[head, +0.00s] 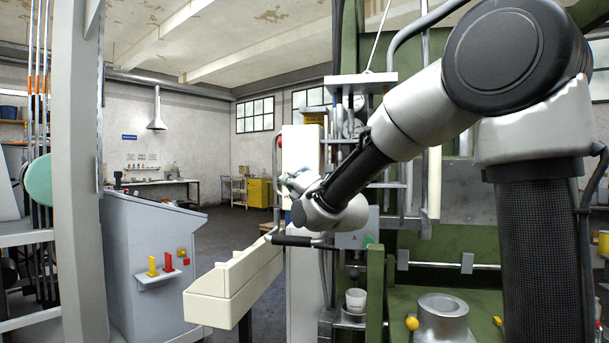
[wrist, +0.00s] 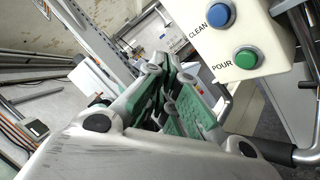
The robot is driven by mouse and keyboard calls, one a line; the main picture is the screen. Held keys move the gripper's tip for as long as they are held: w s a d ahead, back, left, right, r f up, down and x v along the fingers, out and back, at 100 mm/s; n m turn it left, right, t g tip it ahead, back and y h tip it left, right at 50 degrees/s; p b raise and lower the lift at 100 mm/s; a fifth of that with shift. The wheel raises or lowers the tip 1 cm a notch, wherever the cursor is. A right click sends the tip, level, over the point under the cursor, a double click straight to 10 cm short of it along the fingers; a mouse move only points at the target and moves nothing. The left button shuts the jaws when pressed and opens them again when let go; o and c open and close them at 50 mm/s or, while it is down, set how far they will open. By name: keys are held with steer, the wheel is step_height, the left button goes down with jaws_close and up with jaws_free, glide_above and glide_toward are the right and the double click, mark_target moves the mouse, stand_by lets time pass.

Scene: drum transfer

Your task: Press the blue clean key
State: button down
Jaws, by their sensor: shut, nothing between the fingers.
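The blue clean key (wrist: 219,13) is a round blue button in a grey ring, near the top edge of the wrist view. It sits on a cream control box (wrist: 275,45), beside the printed word CLEAN. My gripper (wrist: 172,82) is shut and empty, its green-padded fingers below and left of the key in the wrist view. A gap shows between the fingers and the key, so they look apart. In the head view my gripper (head: 298,182) is small and partly hidden by my wrist; I cannot make out the key there.
A green button (wrist: 247,57) labelled POUR sits just below the blue key on the same box. In the head view, a cream trough (head: 235,285) lies below my wrist.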

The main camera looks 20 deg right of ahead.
steer(key=w+d, duration=0.4)
steer(key=w, duration=0.3)
steer(key=shift+w+d, duration=0.15)
steer(key=shift+w, duration=0.2)
stand_by(1.4)
steer(key=shift+w+d, duration=0.2)
steer(key=shift+w, duration=0.2)
steer(key=shift+w+d, duration=0.2)
steer(key=shift+w, duration=0.15)
stand_by(0.6)
stand_by(0.4)
steer(key=shift+s+a, duration=0.4)
steer(key=shift+s, duration=0.35)
